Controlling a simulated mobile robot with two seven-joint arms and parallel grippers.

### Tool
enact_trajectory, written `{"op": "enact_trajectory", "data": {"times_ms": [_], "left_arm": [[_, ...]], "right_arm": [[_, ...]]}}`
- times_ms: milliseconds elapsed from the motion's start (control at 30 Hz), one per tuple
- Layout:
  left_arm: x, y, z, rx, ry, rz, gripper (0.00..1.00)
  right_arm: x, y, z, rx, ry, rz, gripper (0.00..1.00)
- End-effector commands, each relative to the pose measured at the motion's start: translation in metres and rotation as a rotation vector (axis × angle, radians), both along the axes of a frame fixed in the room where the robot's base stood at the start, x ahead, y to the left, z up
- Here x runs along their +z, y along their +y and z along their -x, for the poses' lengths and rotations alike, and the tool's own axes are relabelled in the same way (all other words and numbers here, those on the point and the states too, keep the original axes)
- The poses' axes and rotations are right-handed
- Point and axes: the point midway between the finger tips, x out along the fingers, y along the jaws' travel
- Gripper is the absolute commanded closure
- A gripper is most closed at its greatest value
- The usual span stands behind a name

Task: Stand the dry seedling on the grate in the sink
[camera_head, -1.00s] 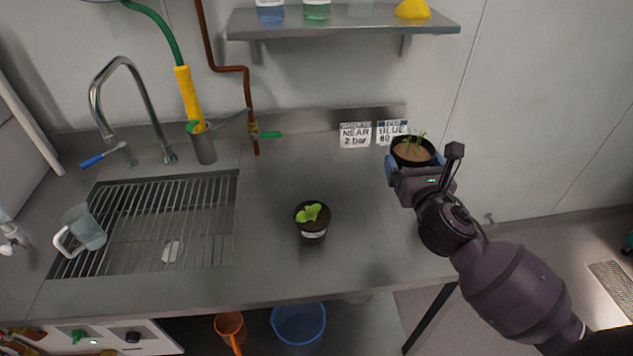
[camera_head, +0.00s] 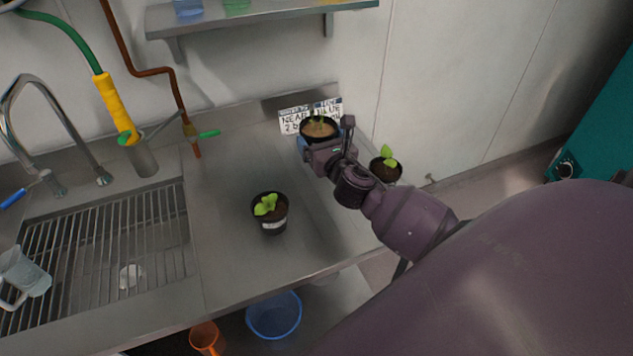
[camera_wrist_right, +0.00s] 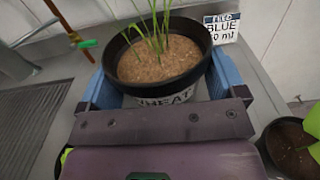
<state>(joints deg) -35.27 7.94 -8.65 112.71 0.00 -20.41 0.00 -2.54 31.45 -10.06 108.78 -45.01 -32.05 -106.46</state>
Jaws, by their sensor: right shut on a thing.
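My right gripper (camera_head: 320,143) is shut on a black pot (camera_wrist_right: 165,88) labelled WHEAT, with pale, dry-looking soil and thin green shoots. It holds the pot upright in front of the label cards at the back right of the counter; the pot also shows in the head view (camera_head: 319,130). In the wrist view the blue fingers sit on either side of the pot. The metal grate (camera_head: 160,235) covers the sink at the left, well away from the held pot. My left gripper is not in view.
A leafy pot with dark soil (camera_head: 270,217) stands on the counter between sink and gripper. Another leafy pot (camera_head: 386,171) is just right of my gripper. A clear jug (camera_head: 25,275) and a small white piece (camera_head: 131,276) are at the grate. A tap (camera_head: 60,115) rises behind.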

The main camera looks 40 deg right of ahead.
Motion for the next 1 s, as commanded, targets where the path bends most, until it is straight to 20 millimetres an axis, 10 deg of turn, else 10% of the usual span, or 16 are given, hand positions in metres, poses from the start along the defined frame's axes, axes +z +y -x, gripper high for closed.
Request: {"op": "enact_trajectory", "data": {"times_ms": [300,1000], "left_arm": [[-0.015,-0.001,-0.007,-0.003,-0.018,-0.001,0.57],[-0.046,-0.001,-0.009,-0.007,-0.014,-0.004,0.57]], "right_arm": [[-0.070,0.001,0.000,-0.001,0.000,-0.003,0.40],[-0.133,0.000,0.000,0.001,-0.001,-0.001,0.40]]}}
